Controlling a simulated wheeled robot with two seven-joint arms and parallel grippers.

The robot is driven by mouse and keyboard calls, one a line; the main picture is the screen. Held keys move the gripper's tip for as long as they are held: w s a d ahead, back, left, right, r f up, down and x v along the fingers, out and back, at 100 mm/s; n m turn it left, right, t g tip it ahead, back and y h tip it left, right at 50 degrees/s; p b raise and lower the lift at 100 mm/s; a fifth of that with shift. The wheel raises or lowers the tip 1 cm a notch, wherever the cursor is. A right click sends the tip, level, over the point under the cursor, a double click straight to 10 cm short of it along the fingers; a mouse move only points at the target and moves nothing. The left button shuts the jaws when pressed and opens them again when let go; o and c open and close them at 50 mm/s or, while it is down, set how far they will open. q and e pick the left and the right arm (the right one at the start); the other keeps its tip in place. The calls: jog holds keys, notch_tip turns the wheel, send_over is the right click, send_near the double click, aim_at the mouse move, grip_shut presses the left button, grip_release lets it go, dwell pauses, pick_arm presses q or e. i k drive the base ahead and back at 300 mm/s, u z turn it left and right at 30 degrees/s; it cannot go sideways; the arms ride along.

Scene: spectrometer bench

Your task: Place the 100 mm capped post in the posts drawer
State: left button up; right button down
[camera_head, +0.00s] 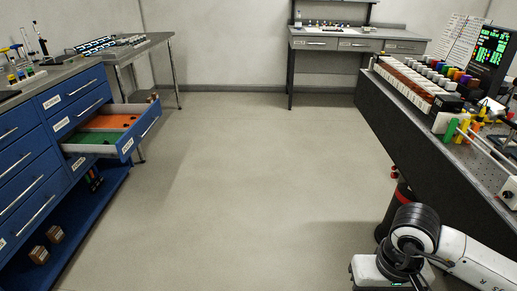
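An open drawer (142,136) sticks out of the blue cabinet on the left. It has orange and green lining sections with a few small dark items; its label is too small to read. I cannot pick out the 100 mm capped post. Several thin upright items with coloured bases (22,72) stand on the left bench top, too small to identify. My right arm comes in at the lower right, and its gripper fingers are not visible. My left gripper is not in view.
The blue cabinet (30,165) has several shut drawers and a lower shelf with small brown blocks (54,233). A dark bench (425,150) with coloured-topped items (425,75) runs along the right. A grey desk (345,33) stands at the back. The floor (255,170) between is clear.

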aim_at(111, 126)
jog(key=u, duration=0.45)
jog(key=i, duration=2.05)
jog(key=u, duration=1.1)
jog(key=i, duration=1.85)
jog(key=u, duration=0.85)
